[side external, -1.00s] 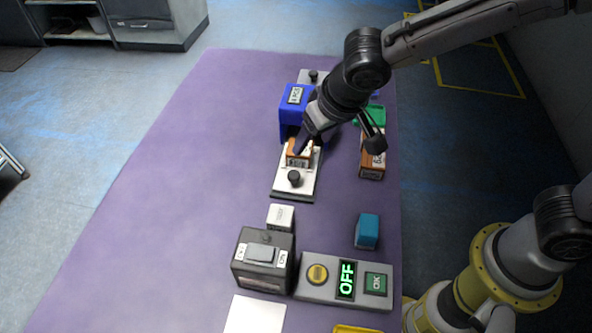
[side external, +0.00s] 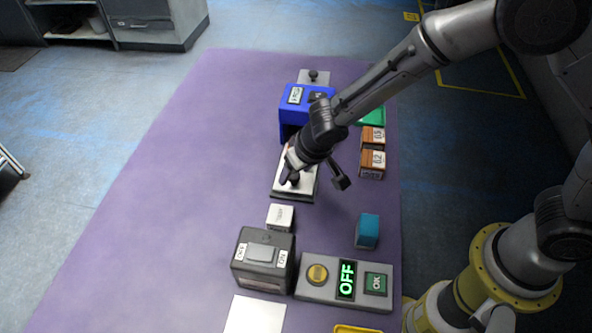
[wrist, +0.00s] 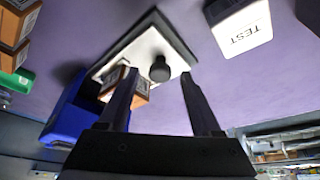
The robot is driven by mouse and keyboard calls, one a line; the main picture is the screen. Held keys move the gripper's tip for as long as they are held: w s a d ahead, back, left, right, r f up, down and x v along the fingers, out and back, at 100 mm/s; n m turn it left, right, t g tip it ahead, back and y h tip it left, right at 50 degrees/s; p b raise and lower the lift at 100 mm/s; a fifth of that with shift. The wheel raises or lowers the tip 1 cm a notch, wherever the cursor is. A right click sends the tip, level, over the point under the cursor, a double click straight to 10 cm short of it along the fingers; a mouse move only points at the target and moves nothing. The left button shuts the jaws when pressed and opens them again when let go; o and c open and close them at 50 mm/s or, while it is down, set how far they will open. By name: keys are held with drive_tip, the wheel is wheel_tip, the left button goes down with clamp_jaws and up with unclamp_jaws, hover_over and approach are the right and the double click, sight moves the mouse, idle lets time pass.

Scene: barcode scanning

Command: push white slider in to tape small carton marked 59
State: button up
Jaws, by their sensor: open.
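The white slider (side external: 307,187) lies on the mat in front of the blue taping machine (side external: 288,118), pulled out of it. In the wrist view the slider (wrist: 172,52) carries a black knob (wrist: 159,69) at its outer end. A small orange-and-white carton (wrist: 140,92) sits on it on the machine side. Its number is not readable, and my arm hides it in the side view. My gripper (side external: 291,171) is over the slider's knob end. In the wrist view my gripper (wrist: 158,80) is open and empty, with the knob showing between its fingers.
Two brown cartons (side external: 372,160) stand right of the slider, near a green tray (side external: 371,116). A white TEST block (side external: 280,216), a black switch box (side external: 263,262), a teal block (side external: 367,231) and an OFF/OK panel (side external: 346,280) stand nearer. The left of the purple mat is clear.

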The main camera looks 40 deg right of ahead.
drive_tip(key=shift+w+f, duration=0.15)
drive_tip(key=shift+f, duration=0.1)
clamp_jaws()
idle(1.4)
